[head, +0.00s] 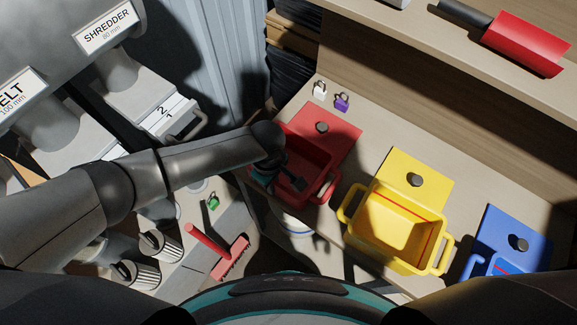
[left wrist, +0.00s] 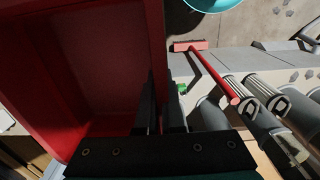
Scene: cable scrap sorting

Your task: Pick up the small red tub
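The small red tub (head: 312,160) stands on the wooden bench, its open top up and a handle at its right end, in front of a flat red panel (head: 340,126). My left gripper (head: 281,181) reaches in from the left at the tub's near left side and hides part of it. In the left wrist view the tub (left wrist: 90,60) fills the left half and looks empty. The two dark fingers (left wrist: 162,105) stand apart, one on each side of the tub's wall. I cannot tell whether they press on it. My right gripper is not in view.
A yellow tub (head: 348,207) and a blue tub (head: 470,264) stand to the right. White (head: 319,89) and purple (head: 342,102) padlocks lie behind the red panel. A red brush (head: 232,258) and a green padlock (head: 212,203) are at lower left. A shelf edge runs above.

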